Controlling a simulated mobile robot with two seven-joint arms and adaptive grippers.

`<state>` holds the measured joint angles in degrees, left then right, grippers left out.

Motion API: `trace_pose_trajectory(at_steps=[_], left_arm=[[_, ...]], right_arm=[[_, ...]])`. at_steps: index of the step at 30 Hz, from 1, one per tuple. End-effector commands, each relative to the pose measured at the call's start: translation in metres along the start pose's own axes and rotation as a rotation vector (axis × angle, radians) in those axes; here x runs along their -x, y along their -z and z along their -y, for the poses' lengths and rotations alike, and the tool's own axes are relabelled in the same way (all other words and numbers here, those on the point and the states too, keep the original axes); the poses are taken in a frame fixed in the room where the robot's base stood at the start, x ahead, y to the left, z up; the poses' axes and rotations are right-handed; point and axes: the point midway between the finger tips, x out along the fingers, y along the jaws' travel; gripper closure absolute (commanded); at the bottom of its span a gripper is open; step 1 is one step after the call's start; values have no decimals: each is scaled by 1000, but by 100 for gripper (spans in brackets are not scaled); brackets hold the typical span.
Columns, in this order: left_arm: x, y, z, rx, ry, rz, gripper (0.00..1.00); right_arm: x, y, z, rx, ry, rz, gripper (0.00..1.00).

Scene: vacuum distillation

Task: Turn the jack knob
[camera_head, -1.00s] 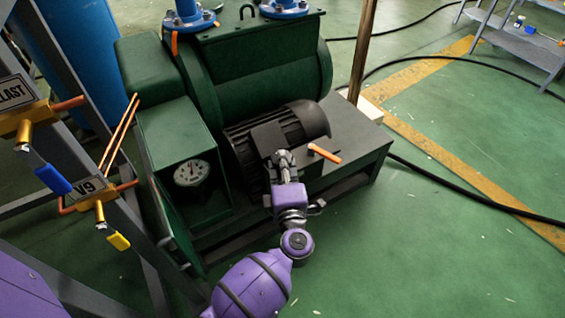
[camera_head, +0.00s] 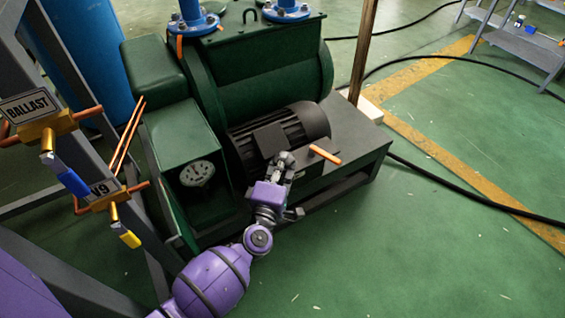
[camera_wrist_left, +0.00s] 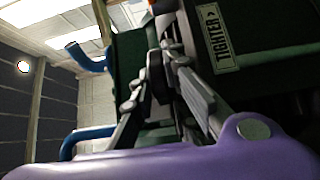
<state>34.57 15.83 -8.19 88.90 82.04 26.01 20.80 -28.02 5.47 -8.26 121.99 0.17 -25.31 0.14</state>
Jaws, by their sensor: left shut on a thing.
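My left gripper (camera_head: 285,158) reaches to the front of the black finned motor (camera_head: 290,128) on the green pump's base. In the left wrist view its two grey fingers (camera_wrist_left: 160,82) are closed around a small dark piece, which I take for the jack knob (camera_wrist_left: 161,88). The fingers hide most of it, and in the head view I cannot make it out behind the gripper. My right gripper is not in view.
A dial gauge (camera_head: 197,173) is on the green housing to the left.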

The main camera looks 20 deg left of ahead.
Motion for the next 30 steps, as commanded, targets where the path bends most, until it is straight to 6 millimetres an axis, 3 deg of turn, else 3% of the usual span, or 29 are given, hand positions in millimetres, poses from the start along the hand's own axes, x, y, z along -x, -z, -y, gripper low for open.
trace_pose_trajectory(at_steps=[4,5,6,17,23,30], left_arm=[[0,0,0,1,0,-1,100],[0,0,0,1,0,-1,83],[0,0,0,1,0,-1,78],[3,0,0,1,1,-2,78],[32,0,2,1,3,-3,78],[84,0,1,1,3,-1,78]], right_arm=[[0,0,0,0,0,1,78],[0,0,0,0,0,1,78],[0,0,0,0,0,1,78],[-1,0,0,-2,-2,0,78],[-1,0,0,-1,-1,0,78],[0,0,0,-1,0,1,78]])
